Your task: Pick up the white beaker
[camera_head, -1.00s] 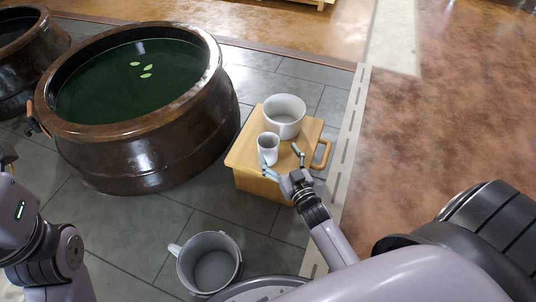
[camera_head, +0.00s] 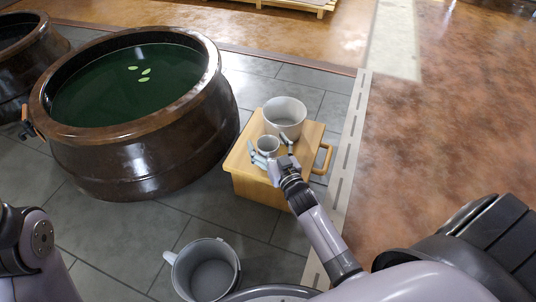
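The white beaker (camera_head: 268,144) stands upright on a small wooden stool (camera_head: 247,182). My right gripper (camera_head: 272,151) reaches in from the lower right at the beaker. Its fingers are spread, one at the beaker's left front and one at its right side. They look as wide apart as before; I cannot tell whether either touches. The gripper hides the beaker's lower part. Part of my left arm shows at the left edge, but its gripper is out of view.
A larger white pot (camera_head: 285,113) stands just behind the beaker on the stool. A big brown jar (camera_head: 130,165) holds dark green liquid with several leaves. A grey-white pitcher (camera_head: 208,268) stands on the tiles in front. A second jar (camera_head: 22,75) is at far left.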

